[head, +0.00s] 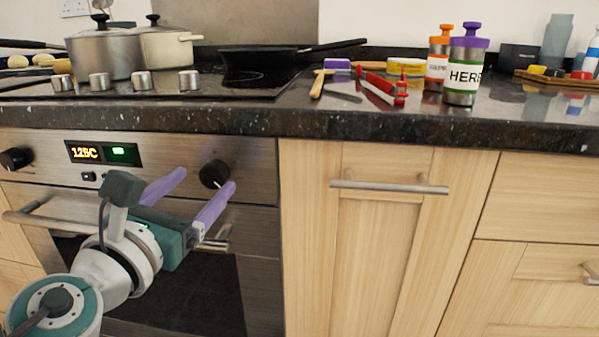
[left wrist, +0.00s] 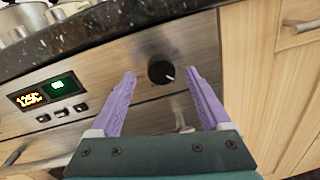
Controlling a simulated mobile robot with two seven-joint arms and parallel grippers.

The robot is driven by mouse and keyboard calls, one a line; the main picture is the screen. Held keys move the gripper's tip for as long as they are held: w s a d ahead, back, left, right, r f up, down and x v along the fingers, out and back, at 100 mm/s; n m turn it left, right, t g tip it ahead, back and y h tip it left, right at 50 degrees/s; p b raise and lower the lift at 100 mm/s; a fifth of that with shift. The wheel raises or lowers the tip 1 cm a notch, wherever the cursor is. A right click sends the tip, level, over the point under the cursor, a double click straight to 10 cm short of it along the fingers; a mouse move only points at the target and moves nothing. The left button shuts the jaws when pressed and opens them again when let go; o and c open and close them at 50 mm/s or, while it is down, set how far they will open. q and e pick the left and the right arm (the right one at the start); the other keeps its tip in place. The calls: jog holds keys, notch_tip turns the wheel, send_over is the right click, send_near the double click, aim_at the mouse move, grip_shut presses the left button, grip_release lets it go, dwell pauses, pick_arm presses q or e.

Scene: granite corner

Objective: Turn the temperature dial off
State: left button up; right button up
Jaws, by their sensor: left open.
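The oven's temperature dial is most likely the black round knob (head: 214,174) to the right of the display (head: 104,153), which reads 125C. In the left wrist view the knob (left wrist: 161,72) has a white pointer mark toward its lower right. A second black knob (head: 16,159) sits left of the display. My left gripper (head: 208,182) is open with purple fingers in front of the right knob. In the left wrist view the knob lies between and beyond the fingertips (left wrist: 161,76), with gaps on both sides. My right gripper is not in view.
The oven door handle (head: 40,215) runs below the panel. The granite counter edge (head: 330,124) overhangs above. A cupboard handle (head: 390,187) juts out at right.

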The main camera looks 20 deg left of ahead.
aim_at(214, 175)
pick_arm(q)
jog(key=shift+w+a, duration=0.2)
jog(key=shift+w, duration=1.05)
grip_shut()
